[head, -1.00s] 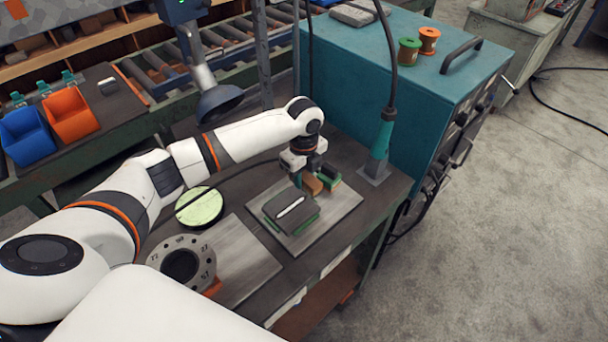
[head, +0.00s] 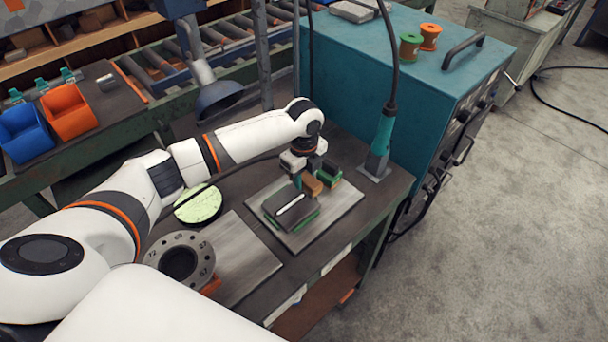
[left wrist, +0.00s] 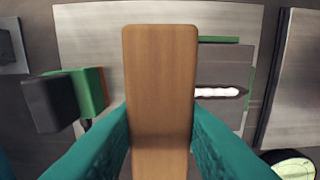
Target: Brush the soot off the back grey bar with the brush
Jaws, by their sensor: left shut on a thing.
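My left gripper (head: 305,180) is shut on the brush (left wrist: 160,90), whose brown wooden block fills the middle of the left wrist view between the teal fingers. In the head view the brush (head: 312,186) hangs low at the far end of the bars. Two dark grey bars lie side by side with a white bead (head: 291,204) between them. The brush covers part of both there. Bristles and any contact are hidden. I cannot make out soot on the dark bar.
The bars lie on a steel plate (head: 335,208). A green and black clamp-like block (head: 330,178) stands close beside the brush. A teal torch (head: 381,145) stands right, a flange (head: 200,248) and a pale green disc (head: 198,205) left. A teal cabinet (head: 400,85) blocks behind.

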